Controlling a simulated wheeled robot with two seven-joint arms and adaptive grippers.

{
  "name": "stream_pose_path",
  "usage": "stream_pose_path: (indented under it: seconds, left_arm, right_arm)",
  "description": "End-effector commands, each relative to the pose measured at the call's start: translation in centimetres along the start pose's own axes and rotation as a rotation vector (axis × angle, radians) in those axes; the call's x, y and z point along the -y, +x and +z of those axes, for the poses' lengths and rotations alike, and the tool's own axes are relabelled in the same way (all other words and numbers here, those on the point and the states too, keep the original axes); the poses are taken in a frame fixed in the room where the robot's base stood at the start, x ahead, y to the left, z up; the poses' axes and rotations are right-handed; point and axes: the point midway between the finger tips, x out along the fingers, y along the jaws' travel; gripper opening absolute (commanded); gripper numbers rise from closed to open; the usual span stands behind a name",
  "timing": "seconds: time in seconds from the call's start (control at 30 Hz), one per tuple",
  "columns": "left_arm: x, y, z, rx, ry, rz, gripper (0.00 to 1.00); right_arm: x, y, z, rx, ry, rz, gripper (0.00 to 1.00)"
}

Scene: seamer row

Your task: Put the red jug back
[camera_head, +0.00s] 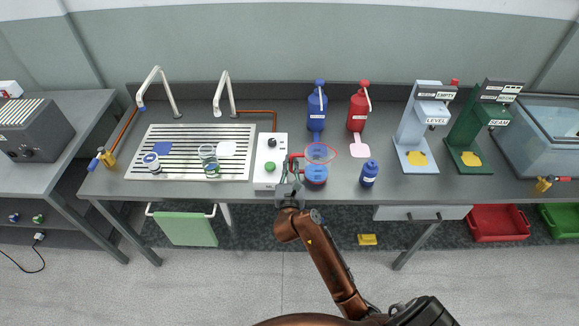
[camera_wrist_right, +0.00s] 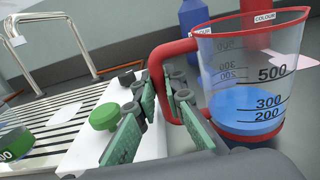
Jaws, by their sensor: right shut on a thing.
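The red jug (camera_head: 329,160) is a clear measuring jug with a red rim, red handle and blue liquid inside. It is at the front middle of the bench, just right of the white box with a green knob. In the right wrist view the jug (camera_wrist_right: 250,75) appears upright, with its liquid near the 300 mark. My right gripper (camera_head: 290,184) is shut on the handle, whose lower part passes between the green finger pads (camera_wrist_right: 163,125). Whether the jug's base touches the bench is unclear. My left gripper is not in view.
The white box (camera_head: 264,178) stands close left, beside a slatted drainer (camera_head: 180,137) with small jars. Blue (camera_head: 317,108) and red (camera_head: 358,112) pump bottles stand behind. A small blue bottle (camera_head: 369,174) is close right. A pink pad (camera_head: 359,150) lies before the red bottle.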

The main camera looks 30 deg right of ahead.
Motion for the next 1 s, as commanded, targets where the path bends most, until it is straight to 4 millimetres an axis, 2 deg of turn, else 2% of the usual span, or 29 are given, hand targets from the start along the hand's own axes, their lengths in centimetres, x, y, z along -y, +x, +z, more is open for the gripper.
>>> stream_pose_path:
  seconds: [0.03, 0.07, 0.47, 0.5, 0.7, 1.0]
  left_arm:
    - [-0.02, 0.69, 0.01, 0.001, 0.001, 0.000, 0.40]
    - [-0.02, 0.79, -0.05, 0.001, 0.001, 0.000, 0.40]
    - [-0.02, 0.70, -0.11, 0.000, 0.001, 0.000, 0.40]
    - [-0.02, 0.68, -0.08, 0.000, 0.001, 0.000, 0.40]
    - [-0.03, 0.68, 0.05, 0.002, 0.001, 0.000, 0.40]
    - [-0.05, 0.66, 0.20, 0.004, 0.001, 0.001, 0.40]
  right_arm:
    - [-0.02, 0.02, -1.19, -0.001, -0.002, 0.000, 0.00]
    - [-0.03, 0.01, -1.41, -0.001, -0.002, 0.000, 0.00]
    - [-0.02, -0.01, -1.63, 0.001, -0.001, 0.000, 0.00]
    - [0.00, -0.02, -1.63, 0.000, 0.000, 0.000, 0.13]
    - [0.01, -0.02, -1.61, 0.000, 0.000, -0.001, 0.26]
    - [0.01, -0.02, -1.49, 0.000, 0.000, 0.000, 0.28]
